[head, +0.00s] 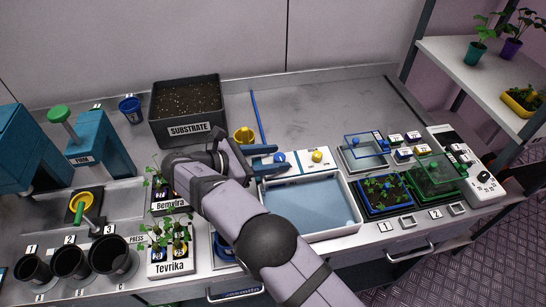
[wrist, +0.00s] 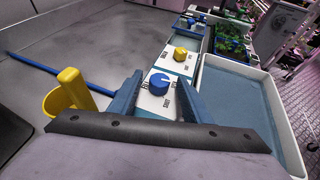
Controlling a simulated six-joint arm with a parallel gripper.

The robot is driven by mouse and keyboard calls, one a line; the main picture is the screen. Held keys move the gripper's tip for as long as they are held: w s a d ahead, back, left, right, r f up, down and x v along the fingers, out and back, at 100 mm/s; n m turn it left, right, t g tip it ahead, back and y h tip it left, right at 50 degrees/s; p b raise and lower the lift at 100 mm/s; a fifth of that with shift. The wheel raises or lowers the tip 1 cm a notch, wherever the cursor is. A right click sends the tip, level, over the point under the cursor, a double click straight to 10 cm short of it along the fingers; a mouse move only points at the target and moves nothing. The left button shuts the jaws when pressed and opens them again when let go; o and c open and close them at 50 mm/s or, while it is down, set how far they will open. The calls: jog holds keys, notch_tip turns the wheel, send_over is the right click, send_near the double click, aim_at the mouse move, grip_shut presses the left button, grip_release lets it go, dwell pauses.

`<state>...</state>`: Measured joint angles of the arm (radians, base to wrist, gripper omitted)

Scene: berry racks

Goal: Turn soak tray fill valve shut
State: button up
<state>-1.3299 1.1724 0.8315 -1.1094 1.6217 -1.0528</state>
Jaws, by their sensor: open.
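The soak tray (head: 352,208) is a white-rimmed tray of blue water at the middle of the bench. Behind it a white panel carries a blue knob (head: 279,157) and a yellow knob (head: 317,156). In the wrist view the blue knob (wrist: 159,85) has a white pointer line, and the yellow knob (wrist: 180,54) is beyond it. The small labels are not clearly readable, so I cannot tell which is the fill valve. My gripper (head: 266,160) is open, its blue fingers (wrist: 158,98) appearing on either side of the blue knob. Contact is not visible.
A yellow cup (head: 244,135) stands close behind my gripper. The substrate bin (head: 188,118) is at the back left. Potted seedlings (head: 170,247) stand left of my arm. Blue and green trays (head: 384,193) sit right of the soak tray. The back bench is mostly clear.

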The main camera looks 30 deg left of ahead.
jog(key=shift+b+v, duration=0.75)
jog(key=shift+v, duration=2.9)
